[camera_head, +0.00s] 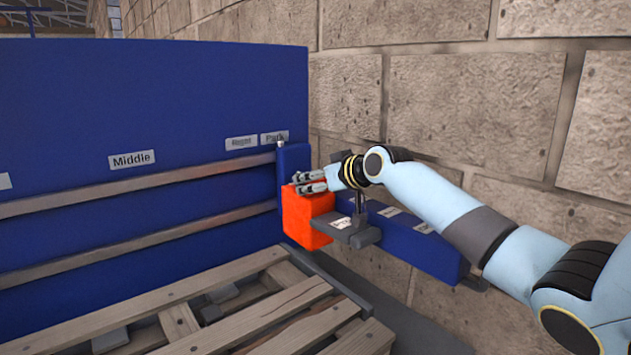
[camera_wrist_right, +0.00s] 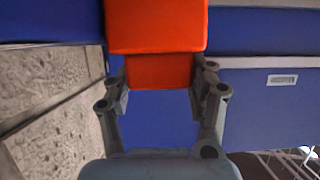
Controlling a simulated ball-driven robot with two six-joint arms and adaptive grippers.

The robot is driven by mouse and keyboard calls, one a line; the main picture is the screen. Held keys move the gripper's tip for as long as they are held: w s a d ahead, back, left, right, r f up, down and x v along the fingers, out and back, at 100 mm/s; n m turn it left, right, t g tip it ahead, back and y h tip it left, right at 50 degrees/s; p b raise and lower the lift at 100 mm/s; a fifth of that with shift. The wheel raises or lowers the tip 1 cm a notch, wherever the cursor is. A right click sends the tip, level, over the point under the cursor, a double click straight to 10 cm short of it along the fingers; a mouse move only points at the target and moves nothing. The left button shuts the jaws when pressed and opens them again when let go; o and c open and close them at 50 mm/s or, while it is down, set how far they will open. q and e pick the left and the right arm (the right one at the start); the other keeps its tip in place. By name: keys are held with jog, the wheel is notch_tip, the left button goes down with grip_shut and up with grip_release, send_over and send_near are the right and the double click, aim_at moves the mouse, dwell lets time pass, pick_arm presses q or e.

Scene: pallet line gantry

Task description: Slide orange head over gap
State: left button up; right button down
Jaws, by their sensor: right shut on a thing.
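The orange head (camera_head: 306,218) is a block at the right end of the rails on the blue panel, by a blue upright post (camera_head: 292,165). My right gripper (camera_head: 312,182) comes in from the right and is shut on the orange head at its upper part. In the right wrist view the orange head (camera_wrist_right: 157,25) fills the top middle, and the fingers of my right gripper (camera_wrist_right: 160,82) sit on both sides of its narrower part. A grey bracket (camera_head: 345,226) is beside the head. My left gripper is not in view.
The blue panel (camera_head: 150,90) carries two grey rails (camera_head: 140,189) and labels, with "Middle" (camera_head: 132,159) left of "Park" (camera_head: 274,138). A wooden pallet (camera_head: 270,300) with gaps between its slats lies below. A blue beam (camera_head: 415,240) runs along the block wall (camera_head: 440,90) at right.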

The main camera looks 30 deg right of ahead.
jog(key=shift+r, duration=0.1)
jog(key=shift+c, duration=2)
grip_release()
jog(key=shift+s, duration=0.1)
jog(key=shift+s+d, duration=0.1)
jog(key=shift+s, duration=0.05)
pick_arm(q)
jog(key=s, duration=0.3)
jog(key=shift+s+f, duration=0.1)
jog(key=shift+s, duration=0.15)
pick_arm(e)
jog(key=v, duration=1.1)
jog(key=shift+s, duration=0.3)
